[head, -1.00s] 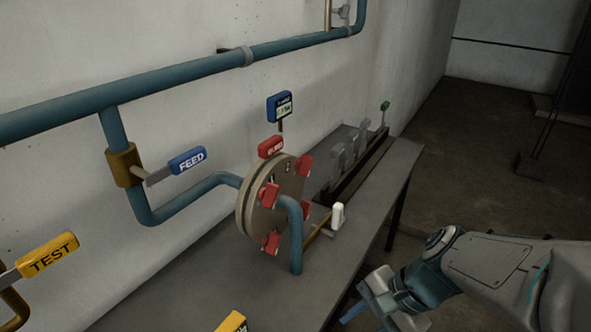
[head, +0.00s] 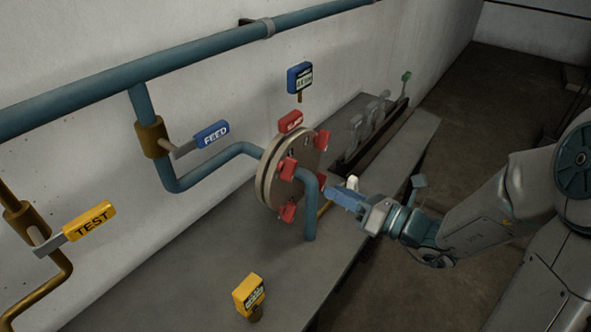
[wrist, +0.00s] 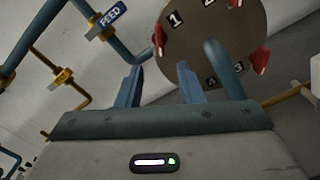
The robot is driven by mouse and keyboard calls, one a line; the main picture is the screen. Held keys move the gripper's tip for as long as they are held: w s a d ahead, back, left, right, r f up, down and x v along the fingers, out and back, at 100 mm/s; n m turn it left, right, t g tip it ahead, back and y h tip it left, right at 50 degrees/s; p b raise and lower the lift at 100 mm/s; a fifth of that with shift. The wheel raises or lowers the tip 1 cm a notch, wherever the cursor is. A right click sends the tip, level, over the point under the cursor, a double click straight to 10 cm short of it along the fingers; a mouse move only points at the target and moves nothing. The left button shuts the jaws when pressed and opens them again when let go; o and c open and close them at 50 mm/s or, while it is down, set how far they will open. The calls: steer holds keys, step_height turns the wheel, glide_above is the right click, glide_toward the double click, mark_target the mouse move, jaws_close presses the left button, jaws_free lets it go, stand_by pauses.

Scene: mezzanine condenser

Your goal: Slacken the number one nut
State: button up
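A round tan flange (head: 268,185) stands upright on the bench, with red nuts around its rim. In the wrist view, the flange (wrist: 220,45) carries black number tags. The "1" tag (wrist: 175,20) is at upper left, with a red nut (wrist: 158,40) close beside it. My gripper (head: 338,193) is just right of the flange in the head view. In the wrist view, my gripper (wrist: 158,74) has its two blue fingers apart with nothing between them. The red nut by the "1" shows beyond the gap between the fingertips. The head view does not show the number tags clearly.
A teal pipe (head: 310,215) bends down in front of the flange, close to my fingers. A white handle (head: 352,182) is behind them. A blue FEED lever (head: 212,134), a yellow TEST lever (head: 90,222) and a yellow box (head: 249,294) are to the left.

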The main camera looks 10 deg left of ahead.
mark_target(294, 172)
steer(key=p+x, duration=0.1)
steer(key=x, duration=1.1)
steer(key=shift+s, duration=0.15)
jaws_close()
